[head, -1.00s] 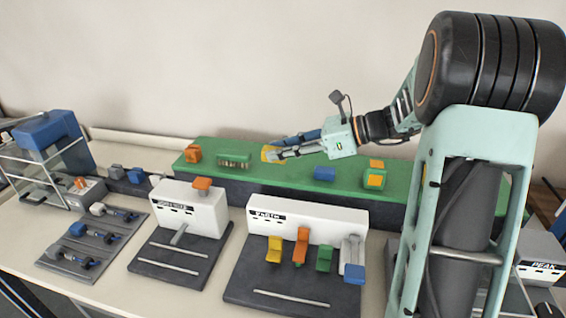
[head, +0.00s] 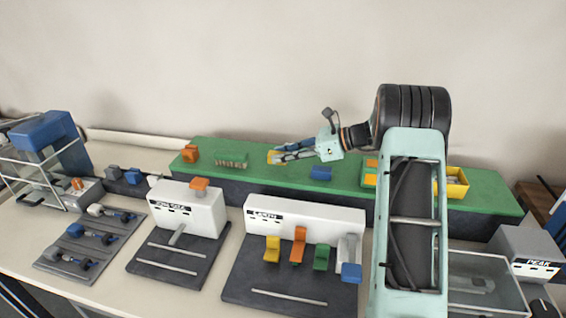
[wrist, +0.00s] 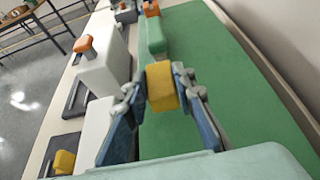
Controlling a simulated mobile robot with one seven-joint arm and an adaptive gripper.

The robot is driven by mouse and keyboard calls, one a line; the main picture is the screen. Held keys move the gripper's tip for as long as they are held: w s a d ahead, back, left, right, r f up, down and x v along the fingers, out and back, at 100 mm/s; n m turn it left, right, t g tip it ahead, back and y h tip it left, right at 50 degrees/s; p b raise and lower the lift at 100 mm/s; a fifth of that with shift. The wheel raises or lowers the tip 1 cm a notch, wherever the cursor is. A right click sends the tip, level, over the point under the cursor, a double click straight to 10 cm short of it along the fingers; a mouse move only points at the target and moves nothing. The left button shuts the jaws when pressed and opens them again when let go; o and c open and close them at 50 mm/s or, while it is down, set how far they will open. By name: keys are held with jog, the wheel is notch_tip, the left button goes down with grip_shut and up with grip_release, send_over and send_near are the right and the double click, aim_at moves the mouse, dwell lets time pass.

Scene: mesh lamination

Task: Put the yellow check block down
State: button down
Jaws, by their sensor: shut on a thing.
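The yellow check block (head: 273,158) is at the tips of my gripper (head: 280,157), over the middle-left of the long green surface (head: 345,162). In the wrist view the block (wrist: 161,88) sits between both fingertips of my gripper (wrist: 158,92), and the fingers are shut on it. Green surface shows around it. I cannot tell whether its underside touches the surface or hangs just above it.
A green brush-like block (head: 232,160) and an orange block (head: 190,153) lie left of the gripper. A blue block (head: 321,173) lies to the right, with a yellow bin (head: 456,188) farther right. White stations (head: 305,220) stand in front.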

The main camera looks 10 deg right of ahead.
aim_at(283, 164)
jog(key=shift+f, duration=1.5)
jog(key=shift+f, duration=0.1)
jog(key=shift+f, duration=0.15)
jog(key=c, duration=1.6)
grip_release()
jog(key=shift+r, duration=0.3)
jog(key=v, duration=1.1)
jog(key=shift+d+r, duration=0.1)
jog(key=shift+d, duration=0.1)
jog(key=shift+s+d+r, duration=0.15)
jog(key=shift+d, duration=0.1)
